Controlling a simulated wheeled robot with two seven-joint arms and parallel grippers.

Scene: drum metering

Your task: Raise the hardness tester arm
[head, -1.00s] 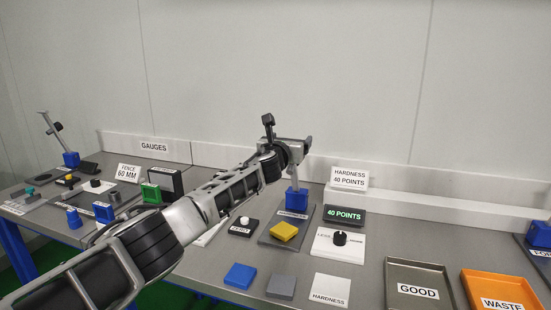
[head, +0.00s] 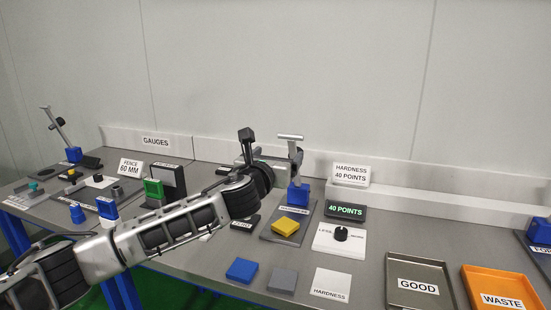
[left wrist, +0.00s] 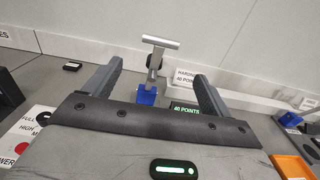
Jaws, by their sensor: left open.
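The hardness tester has a blue base block (head: 298,194) on a dark plate, with a yellow block (head: 286,227) in front of it. Its metal arm (head: 291,138) stands nearly upright, ending in a T-shaped handle. In the left wrist view the T-handle (left wrist: 161,42) rises above the blue block (left wrist: 147,97), between my finger lines and beyond the tips. My left gripper (head: 279,168) is open and empty, just left of the tester arm. It partly overlaps the tester in the head view, so any contact is unclear. My right gripper is not in view.
A green-lit display (head: 345,212) reads 40 POINTS, with a black knob (head: 341,233) in front. Blue (head: 242,271) and grey (head: 282,280) blocks lie at the front. A GOOD tray (head: 418,268) and orange WASTE tray (head: 470,279) are at right. Another tilted arm (head: 54,125) stands far left.

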